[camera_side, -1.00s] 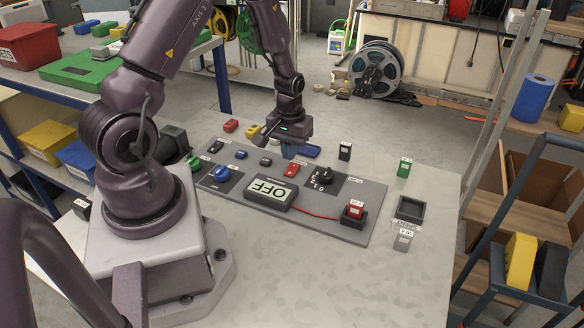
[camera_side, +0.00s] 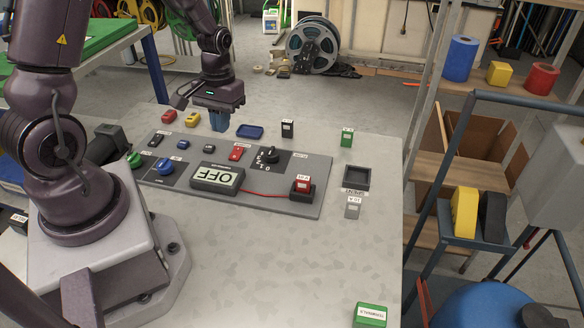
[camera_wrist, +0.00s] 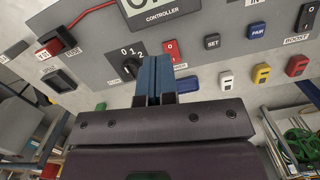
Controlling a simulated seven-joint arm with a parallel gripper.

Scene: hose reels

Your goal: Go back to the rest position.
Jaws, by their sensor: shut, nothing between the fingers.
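My gripper (camera_side: 219,124) hangs above the table behind the control panel (camera_side: 280,200), with its blue fingers together and nothing between them. In the wrist view the shut blue fingers (camera_wrist: 153,78) point at the panel, in front of the area between a black dial (camera_wrist: 131,66) and a red switch (camera_wrist: 172,52). In the side view the dial (camera_side: 269,156) and red switch (camera_side: 236,153) lie in front of the gripper. The controller (camera_side: 217,178) display reads OFF.
A blue tray (camera_side: 250,131) is just right of the fingers; yellow (camera_side: 192,119) and red (camera_side: 169,116) blocks are to the left. Black (camera_side: 288,129) and green (camera_side: 346,137) blocks stand behind the panel. A red plug block (camera_side: 302,184) sits at the panel's right.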

